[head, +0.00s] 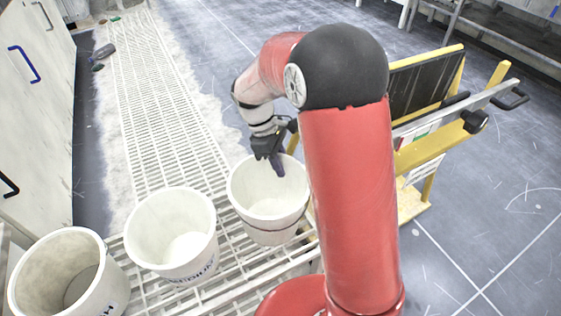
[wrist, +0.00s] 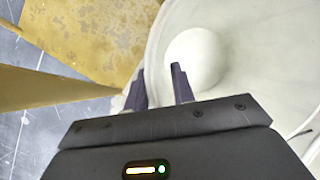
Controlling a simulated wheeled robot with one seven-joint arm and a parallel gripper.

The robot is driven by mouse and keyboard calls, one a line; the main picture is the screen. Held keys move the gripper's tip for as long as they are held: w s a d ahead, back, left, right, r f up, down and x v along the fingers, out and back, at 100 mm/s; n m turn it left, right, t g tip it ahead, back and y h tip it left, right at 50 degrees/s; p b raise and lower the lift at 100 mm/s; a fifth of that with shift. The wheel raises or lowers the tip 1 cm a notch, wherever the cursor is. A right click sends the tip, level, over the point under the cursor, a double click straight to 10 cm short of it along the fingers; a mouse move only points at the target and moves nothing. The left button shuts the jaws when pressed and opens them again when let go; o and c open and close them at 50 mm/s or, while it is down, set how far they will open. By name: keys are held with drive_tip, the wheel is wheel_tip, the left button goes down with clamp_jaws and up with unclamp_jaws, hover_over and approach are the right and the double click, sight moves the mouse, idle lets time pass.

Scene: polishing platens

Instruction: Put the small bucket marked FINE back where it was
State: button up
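Three white buckets stand in a row in the head view. The right bucket (head: 268,207) shows no readable marking. The middle bucket (head: 171,238) has partly visible lettering that looks like MEDIUM. The left bucket (head: 68,278) shows only a letter or so at its lower edge. The word FINE is not readable on any of them. My gripper (head: 277,162) is at the far rim of the right bucket, with one finger inside it. In the wrist view my fingers (wrist: 160,88) are apart, with the bucket's rim (wrist: 154,50) running between them. Whether they press on the wall is unclear.
The buckets are over a pale slatted grating (head: 150,110) that runs to the back. A yellow-framed cart (head: 430,150) stands close to the right of my gripper. White cabinets (head: 35,90) line the left side. Dark items lie on the floor at the back left.

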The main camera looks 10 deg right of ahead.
drive_tip(key=p+v, duration=0.2)
drive_tip(key=v, duration=1)
drive_tip(key=s+d+r+m+t+y, duration=0.2)
drive_tip(key=s+d+r+m+t, duration=0.25)
drive_tip(key=s+r, duration=0.4)
drive_tip(key=s+d+f+m+t, duration=0.1)
drive_tip(key=s+m+t, duration=0.1)
drive_tip(key=s+m, duration=0.2)
drive_tip(key=s+d+f+m+t+y, duration=0.1)
drive_tip(key=s+m, duration=0.3)
drive_tip(key=s, duration=0.6)
drive_tip(key=shift+s+d+f+t, duration=0.2)
drive_tip(key=shift+d+f+t, duration=0.1)
drive_tip(key=shift+t, duration=0.25)
drive_tip(key=shift+r+p, duration=0.5)
